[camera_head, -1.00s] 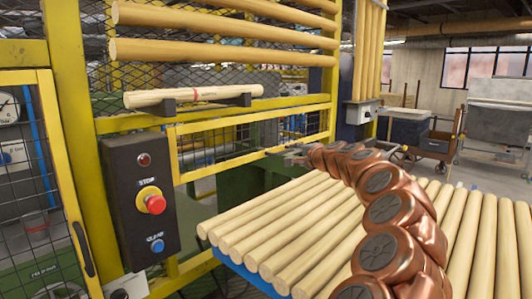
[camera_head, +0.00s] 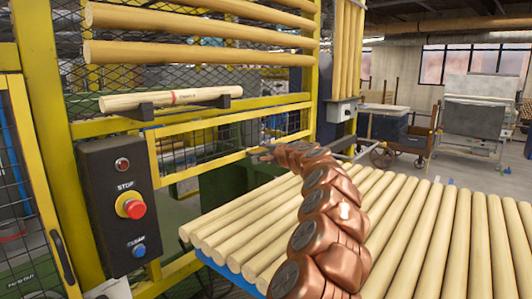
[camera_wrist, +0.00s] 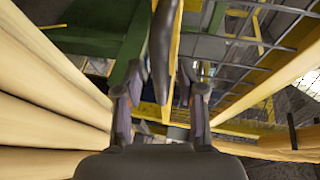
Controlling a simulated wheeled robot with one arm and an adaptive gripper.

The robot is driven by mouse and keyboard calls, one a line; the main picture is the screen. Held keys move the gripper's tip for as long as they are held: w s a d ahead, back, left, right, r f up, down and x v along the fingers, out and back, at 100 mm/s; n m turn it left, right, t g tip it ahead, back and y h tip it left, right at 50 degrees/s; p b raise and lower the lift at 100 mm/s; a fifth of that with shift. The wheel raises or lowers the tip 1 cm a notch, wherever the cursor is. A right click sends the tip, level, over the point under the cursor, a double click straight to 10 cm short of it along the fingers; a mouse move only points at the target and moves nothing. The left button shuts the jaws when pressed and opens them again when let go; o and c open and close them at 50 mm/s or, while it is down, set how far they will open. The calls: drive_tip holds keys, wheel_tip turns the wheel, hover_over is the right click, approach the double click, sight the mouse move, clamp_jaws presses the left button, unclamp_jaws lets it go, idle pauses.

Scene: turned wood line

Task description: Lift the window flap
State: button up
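The window flap (camera_head: 161,165) is a yellow-framed rectangle in the yellow fence, below the rack with a single rod. It hangs down and looks closed. My gripper (camera_head: 262,153) is at its lower rail, right of the middle, small and partly hidden by my copper-coloured arm. In the wrist view my gripper (camera_wrist: 160,105) has its two fingers apart. A dark rounded bar (camera_wrist: 163,40), apparently a handle, and a yellow rail (camera_wrist: 175,50) run between and beyond the fingers. I cannot tell whether either finger touches the bar.
A control box (camera_head: 118,205) with a red stop button and blue button stands left of the flap. A single rod (camera_head: 170,98) with a red mark rests on black brackets above. Many pale rods (camera_head: 400,230) lie on the table below my arm. A cart (camera_head: 385,135) stands behind.

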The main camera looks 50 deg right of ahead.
clamp_jaws()
idle(0.3)
idle(0.5)
